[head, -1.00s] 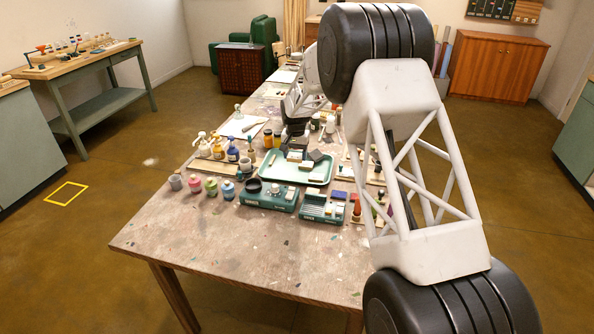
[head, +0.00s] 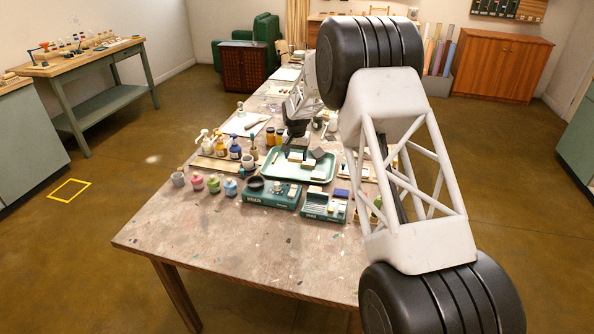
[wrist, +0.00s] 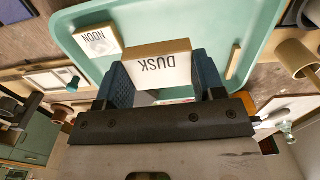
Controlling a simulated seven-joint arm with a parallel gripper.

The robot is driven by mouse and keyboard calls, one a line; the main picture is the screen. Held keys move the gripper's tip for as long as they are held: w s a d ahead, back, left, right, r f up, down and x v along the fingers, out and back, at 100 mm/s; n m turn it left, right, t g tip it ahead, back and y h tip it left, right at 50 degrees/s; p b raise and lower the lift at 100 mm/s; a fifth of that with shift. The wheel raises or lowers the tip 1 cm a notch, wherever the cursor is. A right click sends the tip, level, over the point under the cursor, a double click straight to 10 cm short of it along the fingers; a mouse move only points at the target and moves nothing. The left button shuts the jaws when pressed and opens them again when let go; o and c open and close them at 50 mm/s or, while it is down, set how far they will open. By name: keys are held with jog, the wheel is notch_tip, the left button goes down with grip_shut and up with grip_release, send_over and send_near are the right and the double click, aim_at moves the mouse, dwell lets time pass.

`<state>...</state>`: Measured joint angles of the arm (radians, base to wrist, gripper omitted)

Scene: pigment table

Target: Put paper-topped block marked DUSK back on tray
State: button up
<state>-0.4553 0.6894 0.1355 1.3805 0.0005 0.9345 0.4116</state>
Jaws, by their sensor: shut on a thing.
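The paper-topped block marked DUSK (wrist: 155,66) has a white top and tan sides. It sits between the blue finger pads of my gripper (wrist: 160,78), which is shut on it. The green tray (wrist: 225,28) lies beyond the block in the wrist view. The tray also shows in the head view (head: 270,172), below my gripper (head: 291,147). Whether the DUSK block touches the tray floor I cannot tell. A block marked NOON (wrist: 97,42) lies in the tray, left of DUSK in the wrist view.
Bottles (head: 219,146) and paint pots (head: 213,184) stand left of the tray. Two green boxes (head: 270,196) (head: 323,208) stand in front of it. The table's front (head: 230,245) is clear.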

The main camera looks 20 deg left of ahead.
aim_at(296, 176)
jog(key=shift+f, duration=1.95)
jog(key=shift+f, duration=1.85)
jog(key=shift+f, duration=0.15)
jog(key=o, duration=1)
notch_tip(296, 176, up, 12)
jog(key=shift+r, duration=0.2)
